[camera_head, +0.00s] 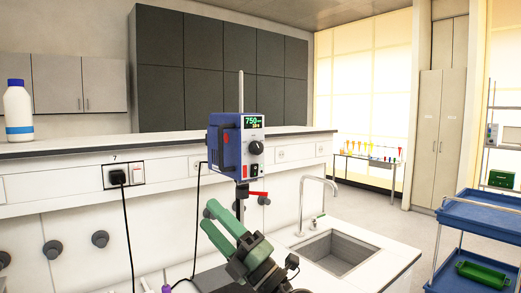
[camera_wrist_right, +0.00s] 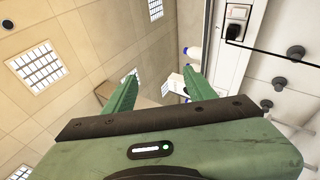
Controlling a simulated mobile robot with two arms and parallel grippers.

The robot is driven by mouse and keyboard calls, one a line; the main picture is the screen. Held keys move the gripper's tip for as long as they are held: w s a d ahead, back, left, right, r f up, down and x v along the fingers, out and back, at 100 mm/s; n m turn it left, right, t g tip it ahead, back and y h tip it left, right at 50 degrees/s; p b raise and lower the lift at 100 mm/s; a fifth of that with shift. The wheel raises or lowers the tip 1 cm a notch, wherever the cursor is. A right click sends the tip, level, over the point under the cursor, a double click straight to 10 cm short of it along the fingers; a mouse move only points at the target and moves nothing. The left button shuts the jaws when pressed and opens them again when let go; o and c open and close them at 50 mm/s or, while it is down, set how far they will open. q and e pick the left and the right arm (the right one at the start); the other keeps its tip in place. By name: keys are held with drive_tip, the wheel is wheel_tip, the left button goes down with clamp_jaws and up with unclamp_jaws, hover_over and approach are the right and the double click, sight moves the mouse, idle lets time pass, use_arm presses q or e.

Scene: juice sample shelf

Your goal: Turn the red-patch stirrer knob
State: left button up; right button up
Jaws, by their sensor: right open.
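The stirrer (camera_head: 238,145) is a blue and grey box on a vertical rod, with a lit display reading 750. Its dark round knob (camera_head: 257,147) sits on the front face below the display. A red patch (camera_head: 226,139) shows on its blue side. A red-handled clamp (camera_head: 257,193) is on the rod below. My right gripper (camera_head: 209,214) is green, below and left of the stirrer, apart from the knob. In the right wrist view its fingers (camera_wrist_right: 162,85) are spread with nothing gripped; I cannot make out the stirrer there. My left gripper is not in view.
A wall socket with a black plug (camera_head: 118,177) and hanging cord is at the left. A white bottle (camera_head: 17,112) stands on the upper ledge. A sink (camera_head: 337,250) with a tap (camera_head: 303,205) is at the right. A blue cart (camera_head: 480,222) stands beyond.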

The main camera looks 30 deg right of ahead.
wheel_tip(320, 180, up, 4)
drive_tip(key=a+n+g+y, duration=0.1)
drive_tip(key=n+g+y, duration=0.2)
drive_tip(key=n, duration=0.4)
drive_tip(key=n+g+h, duration=0.1)
drive_tip(key=n+h, duration=0.1)
drive_tip(key=h, duration=1.1)
approach(259, 148)
drive_tip(key=w+p, duration=0.1)
drive_tip(key=w, duration=0.1)
drive_tip(key=w+p, duration=0.1)
drive_tip(key=w, duration=0.1)
drive_tip(key=w+r+p, duration=0.1)
drive_tip(key=w+p, duration=0.1)
drive_tip(key=w, duration=0.1)
drive_tip(key=shift+w, duration=0.1)
drive_tip(key=shift+w+f, duration=0.25)
drive_tip(key=shift+w, duration=0.35)
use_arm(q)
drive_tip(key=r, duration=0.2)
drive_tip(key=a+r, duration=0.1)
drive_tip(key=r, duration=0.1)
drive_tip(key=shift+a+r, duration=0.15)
use_arm(e)
clamp_jaws()
